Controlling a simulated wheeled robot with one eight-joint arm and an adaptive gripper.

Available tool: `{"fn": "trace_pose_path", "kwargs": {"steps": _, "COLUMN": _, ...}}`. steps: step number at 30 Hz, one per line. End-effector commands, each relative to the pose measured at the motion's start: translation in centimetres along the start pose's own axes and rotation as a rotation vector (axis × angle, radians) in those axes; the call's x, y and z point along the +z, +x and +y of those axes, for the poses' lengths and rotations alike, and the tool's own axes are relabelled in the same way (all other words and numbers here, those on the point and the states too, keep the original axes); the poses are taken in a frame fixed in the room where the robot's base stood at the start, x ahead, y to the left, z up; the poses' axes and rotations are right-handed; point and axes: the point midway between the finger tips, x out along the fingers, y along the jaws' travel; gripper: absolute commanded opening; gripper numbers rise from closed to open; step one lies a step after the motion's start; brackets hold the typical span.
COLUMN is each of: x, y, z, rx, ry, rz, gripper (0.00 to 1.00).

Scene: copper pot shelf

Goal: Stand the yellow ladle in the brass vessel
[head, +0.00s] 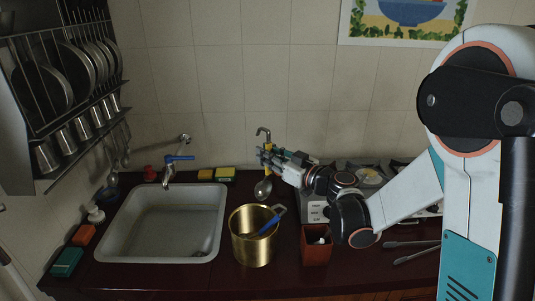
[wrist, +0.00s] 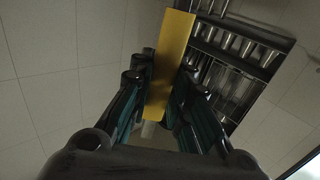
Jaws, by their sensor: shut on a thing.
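The yellow ladle (head: 263,188) hangs upright in the air, its metal hook at the top and its metal bowl at the bottom. My gripper (head: 264,156) is shut on its yellow handle, which shows between my fingers in the wrist view (wrist: 170,65). The brass vessel (head: 252,249) stands on the dark counter right of the sink. The ladle's bowl is above and behind the vessel's rim in the picture, apart from it. A blue-handled utensil (head: 271,222) leans inside the vessel. The vessel's bottom inside is hidden.
A red-brown square container (head: 316,254) stands close right of the vessel. The sink (head: 125,225) with a blue-levered tap (head: 172,168) is at left. Sponges (head: 224,173) lie behind. A stove (head: 372,180) is behind my arm. A dish rack (head: 62,80) hangs at upper left.

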Motion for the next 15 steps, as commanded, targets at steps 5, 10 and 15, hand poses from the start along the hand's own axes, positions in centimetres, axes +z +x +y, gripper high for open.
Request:
{"fn": "trace_pose_path", "kwargs": {"steps": 5, "x": 1.6, "y": 0.0, "z": 0.0, "rx": 0.000, "ry": 0.000, "rz": 0.000, "gripper": 0.00}}
{"fn": "trace_pose_path", "kwargs": {"steps": 10, "x": 2.8, "y": 0.0, "z": 0.0, "rx": 0.000, "ry": 0.000, "rz": 0.000, "gripper": 0.00}}
{"fn": "trace_pose_path", "kwargs": {"steps": 15, "x": 4.0, "y": 0.1, "z": 0.0, "rx": 0.000, "ry": 0.000, "rz": 0.000, "gripper": 0.00}}
